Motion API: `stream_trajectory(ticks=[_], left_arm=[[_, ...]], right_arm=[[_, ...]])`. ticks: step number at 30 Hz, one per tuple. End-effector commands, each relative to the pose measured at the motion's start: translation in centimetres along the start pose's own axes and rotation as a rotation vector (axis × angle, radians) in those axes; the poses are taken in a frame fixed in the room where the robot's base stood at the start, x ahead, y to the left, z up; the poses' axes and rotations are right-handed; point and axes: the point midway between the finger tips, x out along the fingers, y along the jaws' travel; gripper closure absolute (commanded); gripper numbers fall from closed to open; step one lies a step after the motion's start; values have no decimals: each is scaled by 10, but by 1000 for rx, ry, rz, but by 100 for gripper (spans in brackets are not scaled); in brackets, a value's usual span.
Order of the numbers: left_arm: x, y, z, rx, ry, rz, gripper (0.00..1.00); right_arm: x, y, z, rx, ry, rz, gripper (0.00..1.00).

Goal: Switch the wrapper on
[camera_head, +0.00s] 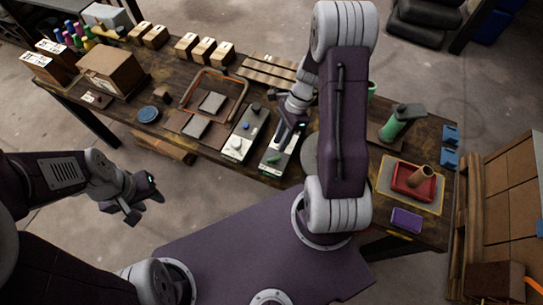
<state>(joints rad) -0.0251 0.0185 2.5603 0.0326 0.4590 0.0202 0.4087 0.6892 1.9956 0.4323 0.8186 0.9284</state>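Two narrow control boxes stand side by side at the table's front edge. The left box (238,143) has a blue knob, a dark knob and a pale front end. The right box (269,161) has a green part near its front. I cannot tell which device is the wrapper; a tray with an orange-brown frame (185,97) lies behind the boxes. My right gripper (288,136) is over the right box's rear part, covering some of it; its fingers are too small and dark to read. My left gripper (143,201) is open and empty, off the table's front.
The wooden table (165,73) holds several wooden blocks along its back, a cardboard box (109,69) at left, and a green bottle (402,121) and a red tray (413,181) at right. My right arm hides the table's middle. Crates stand at far right.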

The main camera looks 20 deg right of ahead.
Motion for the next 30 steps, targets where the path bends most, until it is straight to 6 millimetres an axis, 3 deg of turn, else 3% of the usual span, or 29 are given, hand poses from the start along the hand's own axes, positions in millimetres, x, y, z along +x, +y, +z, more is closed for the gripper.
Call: stream_trajectory(ticks=[6, 12, 21, 24, 30], left_arm=[[6, 0, 1, 0, 0, 0, 64], [9, 0, 1, 0, 0, 0, 64], [9, 0, 1, 0, 0, 0, 64], [9, 0, 1, 0, 0, 0, 64], [8, 0, 1, 0, 0, 0, 64]], right_arm=[[49, 1, 0, -1, 0, 6, 75], [74, 1, 0, -3, 2, 3, 75], [78, 1, 0, -3, 2, 2, 75], [78, 1, 0, -3, 2, 2, 100], [77, 1, 0, -6, 3, 3, 100]])
